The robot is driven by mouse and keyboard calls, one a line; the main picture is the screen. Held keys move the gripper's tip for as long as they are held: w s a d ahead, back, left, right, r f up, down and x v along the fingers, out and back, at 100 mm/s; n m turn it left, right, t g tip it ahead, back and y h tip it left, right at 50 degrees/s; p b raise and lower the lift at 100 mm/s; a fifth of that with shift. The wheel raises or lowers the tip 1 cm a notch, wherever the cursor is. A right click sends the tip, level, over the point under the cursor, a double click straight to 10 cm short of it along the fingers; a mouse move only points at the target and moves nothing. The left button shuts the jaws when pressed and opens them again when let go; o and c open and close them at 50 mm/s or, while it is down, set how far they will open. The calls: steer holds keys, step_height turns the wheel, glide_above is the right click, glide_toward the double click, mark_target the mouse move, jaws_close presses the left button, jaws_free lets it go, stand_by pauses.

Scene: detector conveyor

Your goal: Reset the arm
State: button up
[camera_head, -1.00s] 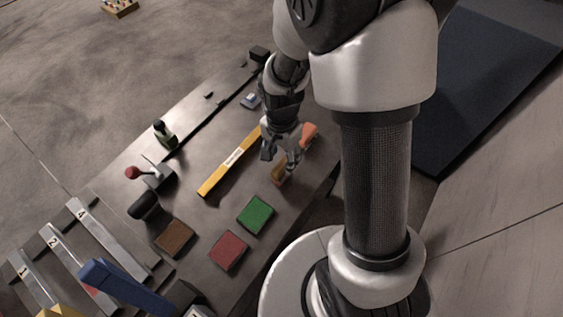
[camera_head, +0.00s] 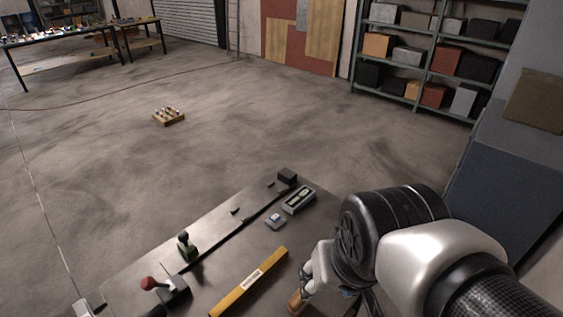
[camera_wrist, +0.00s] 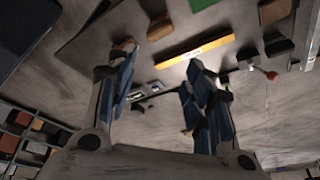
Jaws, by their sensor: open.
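My arm (camera_head: 430,245) is bent in at the lower right of the head view and covers the right part of the panel table. My gripper (camera_wrist: 160,62) is open in the wrist view, its two blue-lined fingers spread apart with nothing between them. In the head view the gripper is mostly hidden behind my arm. The panel table (camera_head: 215,265) carries a yellow bar (camera_head: 250,283), which also shows beyond the fingers in the wrist view (camera_wrist: 195,50). An orange-brown object (camera_head: 297,300) shows partly beside my arm.
The table also carries a red-knobbed lever (camera_head: 149,283), a green-and-black knob (camera_head: 187,245), a small grey block (camera_head: 275,221) and a grey box (camera_head: 299,200). A small wooden tray (camera_head: 169,117) lies on the open floor. Shelves (camera_head: 432,45) stand at the back right.

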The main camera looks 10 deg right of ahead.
steer(key=shift+s+r+n+t, duration=0.15)
steer(key=shift+s+r+n, duration=0.25)
steer(key=shift+s, duration=0.35)
steer(key=shift+s+r+n+t, duration=0.15)
steer(key=shift+s+r+n, duration=0.2)
steer(key=shift+s, duration=0.35)
steer(key=shift+f, duration=0.1)
